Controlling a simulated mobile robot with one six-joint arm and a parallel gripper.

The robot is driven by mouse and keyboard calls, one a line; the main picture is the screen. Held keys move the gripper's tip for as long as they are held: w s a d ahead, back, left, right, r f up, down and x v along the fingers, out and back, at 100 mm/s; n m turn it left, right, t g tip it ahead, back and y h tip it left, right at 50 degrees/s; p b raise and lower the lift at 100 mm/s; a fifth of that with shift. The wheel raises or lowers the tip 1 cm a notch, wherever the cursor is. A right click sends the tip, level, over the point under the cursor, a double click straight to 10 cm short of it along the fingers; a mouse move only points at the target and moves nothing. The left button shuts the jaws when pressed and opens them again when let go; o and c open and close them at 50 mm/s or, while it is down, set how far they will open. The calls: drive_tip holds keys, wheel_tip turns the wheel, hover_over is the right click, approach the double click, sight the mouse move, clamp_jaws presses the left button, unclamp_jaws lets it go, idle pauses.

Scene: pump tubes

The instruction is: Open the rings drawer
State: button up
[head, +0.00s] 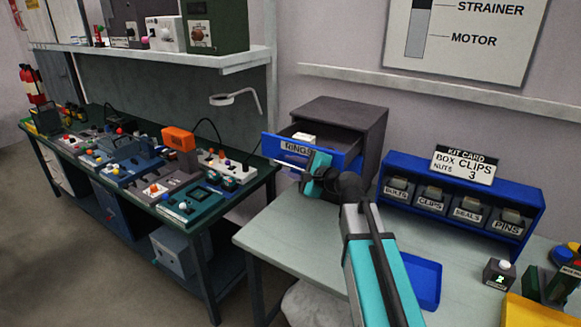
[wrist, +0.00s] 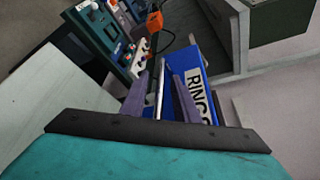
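The rings drawer (head: 330,152) has a blue front with a white RINGS label and is pulled out of a dark grey cabinet (head: 350,115). A small pale item shows inside it. In the wrist view, the blue front (wrist: 197,70) and label are turned on their side. My gripper (head: 318,172) is at the drawer front, just right of the label. In the wrist view, my gripper's (wrist: 162,82) two purple-grey fingers stand apart on either side of a thin light bar, which looks like the drawer's handle. Gaps seem to show beside the bar; firm contact is not visible.
A blue rack (head: 460,200) with labelled bins stands right of the cabinet on the pale table (head: 290,225). A blue tray (head: 427,283) lies beside my arm. A dark workbench (head: 240,195) with devices stands left, past a gap.

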drive_tip(key=shift+s, duration=0.1)
drive_tip(key=b+v, duration=0.5)
drive_tip(key=v, duration=0.6)
drive_tip(key=shift+b, duration=0.3)
drive_tip(key=shift+s+d+b, duration=0.25)
drive_tip(key=shift+s+b, duration=0.05)
drive_tip(key=shift+b, duration=0.3)
drive_tip(key=b+v, duration=0.1)
drive_tip(key=b, duration=0.2)
drive_tip(key=shift+s+d+r, duration=0.15)
drive_tip(key=shift+s, duration=0.15)
drive_tip(key=shift+r+b, duration=0.1)
drive_tip(key=shift+b, duration=0.2)
